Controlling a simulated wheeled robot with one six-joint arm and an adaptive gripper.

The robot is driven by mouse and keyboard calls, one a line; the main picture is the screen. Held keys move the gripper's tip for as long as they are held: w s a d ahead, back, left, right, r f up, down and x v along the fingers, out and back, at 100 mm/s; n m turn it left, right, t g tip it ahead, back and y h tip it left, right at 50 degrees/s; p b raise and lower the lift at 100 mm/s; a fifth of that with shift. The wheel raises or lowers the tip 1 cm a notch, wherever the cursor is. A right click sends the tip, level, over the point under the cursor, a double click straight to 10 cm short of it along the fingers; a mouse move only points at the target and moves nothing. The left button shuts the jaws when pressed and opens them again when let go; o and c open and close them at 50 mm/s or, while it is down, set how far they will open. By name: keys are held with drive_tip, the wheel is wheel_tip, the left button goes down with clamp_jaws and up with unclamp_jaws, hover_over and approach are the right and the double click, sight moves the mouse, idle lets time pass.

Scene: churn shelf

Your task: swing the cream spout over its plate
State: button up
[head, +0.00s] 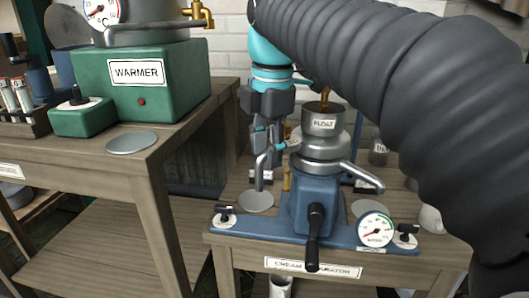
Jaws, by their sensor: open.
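The cream separator has a blue body (312,205) and a silver bowl (322,147) with a cup marked FLOAT (323,122) on top. A bent silver spout (261,172) hangs down on its left, above a round grey plate (257,201). A second spout (358,177) points right, near another plate (366,207) partly hidden by the gauge. I cannot read which spout is the cream one. My gripper (266,140) is open and points down at the left spout's upper end. I cannot tell whether it touches the spout.
A dial gauge (375,229), a black-handled crank (315,240) and small black knobs line the separator's front. A green WARMER box (140,85) stands on the left table beside a loose disc (132,143). My ribbed arm covers the right side.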

drive_tip(key=shift+f, duration=0.25)
clamp_jaws()
